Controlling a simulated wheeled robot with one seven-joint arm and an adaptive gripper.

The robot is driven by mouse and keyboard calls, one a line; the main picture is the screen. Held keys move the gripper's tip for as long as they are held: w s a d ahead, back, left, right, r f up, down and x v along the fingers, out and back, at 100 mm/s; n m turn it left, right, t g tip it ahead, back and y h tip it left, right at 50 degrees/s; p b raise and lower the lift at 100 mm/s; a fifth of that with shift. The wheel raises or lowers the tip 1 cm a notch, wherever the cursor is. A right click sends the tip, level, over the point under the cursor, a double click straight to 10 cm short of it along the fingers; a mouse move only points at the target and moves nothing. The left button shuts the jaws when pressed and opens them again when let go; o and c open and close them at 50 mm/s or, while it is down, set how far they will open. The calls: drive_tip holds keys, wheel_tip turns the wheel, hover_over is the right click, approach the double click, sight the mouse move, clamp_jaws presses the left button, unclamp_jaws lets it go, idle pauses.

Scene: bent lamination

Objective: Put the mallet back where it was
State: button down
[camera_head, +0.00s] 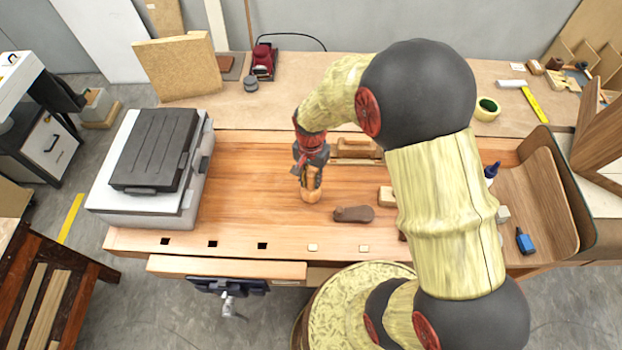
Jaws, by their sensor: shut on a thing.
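My gripper (311,178) is over the middle of the wooden workbench (250,190), pointing down. It is shut on a light wooden piece with a rounded end (311,196), which I take to be the mallet. The jaws hide much of it, and I cannot tell whether it touches the bench top. A dark brown rounded block (353,214) lies on the bench to the right of it. A wooden plane-like tool (357,149) lies behind, partly hidden by my arm.
A black case on a grey box (150,165) fills the bench's left end. A bent wood sheet (535,200), a blue bottle (524,241) and a blue-capped bottle (491,171) are at right. Bare bench lies left of my gripper. My arm covers the right middle.

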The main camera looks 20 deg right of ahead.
drive_tip(key=shift+f, duration=0.15)
drive_tip(key=c, duration=1.7)
unclamp_jaws()
drive_tip(key=shift+o, duration=0.6)
wheel_tip(320, 180, up, 12)
drive_tip(key=shift+r+p, duration=0.1)
drive_tip(key=shift+p, duration=0.35)
drive_tip(key=s+r+n+t, duration=0.25)
drive_tip(key=s+r, duration=0.25)
drive_tip(key=r, duration=0.7)
drive_tip(key=s+r+n+t, duration=0.3)
drive_tip(key=s+r+n, duration=0.3)
drive_tip(key=s, duration=0.6)
wheel_tip(320, 180, up, 2)
drive_tip(key=shift+s+r+n, duration=0.15)
drive_tip(key=shift+s+n, duration=0.1)
drive_tip(key=shift+n, duration=0.1)
